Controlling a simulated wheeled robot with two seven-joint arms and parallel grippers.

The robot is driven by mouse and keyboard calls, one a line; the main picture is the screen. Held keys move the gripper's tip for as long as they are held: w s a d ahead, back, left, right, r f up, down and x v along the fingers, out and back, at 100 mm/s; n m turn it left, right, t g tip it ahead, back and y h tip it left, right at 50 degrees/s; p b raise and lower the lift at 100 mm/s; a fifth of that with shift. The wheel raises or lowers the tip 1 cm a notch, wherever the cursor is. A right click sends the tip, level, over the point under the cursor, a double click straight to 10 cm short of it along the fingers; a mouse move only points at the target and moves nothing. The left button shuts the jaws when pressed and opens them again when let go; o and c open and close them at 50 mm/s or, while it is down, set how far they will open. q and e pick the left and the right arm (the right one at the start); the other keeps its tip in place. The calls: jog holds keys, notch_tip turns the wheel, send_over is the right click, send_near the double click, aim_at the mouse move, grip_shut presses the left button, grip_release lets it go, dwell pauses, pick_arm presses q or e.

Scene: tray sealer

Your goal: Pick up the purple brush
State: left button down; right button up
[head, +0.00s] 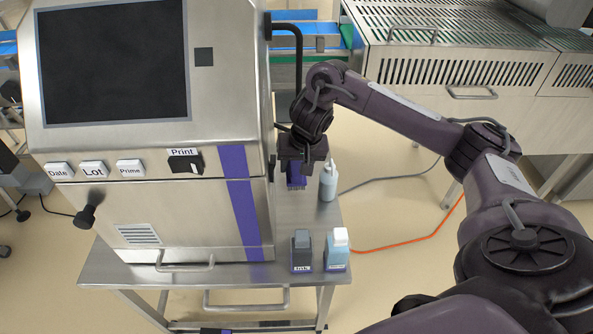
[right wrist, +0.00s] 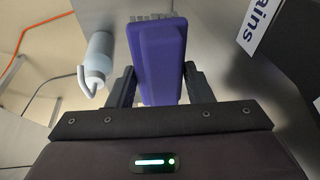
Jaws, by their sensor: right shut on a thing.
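The purple brush (head: 296,177) is beside the right side of the steel printer cabinet, above the steel table. In the right wrist view the brush (right wrist: 160,58) stands between the two dark fingers, with its grey bristles at the top of the picture. My right gripper (head: 299,160) is shut on the brush and points down; it also shows in the right wrist view (right wrist: 160,88). Whether the bristles touch the table is hard to tell. My left gripper is not in view.
A grey wash bottle (head: 328,182) stands close to the right of the brush. A dark bottle (head: 301,251) and a light blue bottle (head: 337,250) stand at the table's front right corner. The printer cabinet (head: 150,215) walls off the left.

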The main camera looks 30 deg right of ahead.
jog(key=shift+s+d+b, duration=0.4)
jog(key=shift+d+b, duration=0.25)
jog(key=shift+d, duration=0.1)
jog(key=s+d+b, duration=0.4)
jog(key=s+d, duration=0.4)
jog(key=d, duration=0.6)
jog(key=shift+s, duration=0.25)
jog(key=shift+r, duration=0.1)
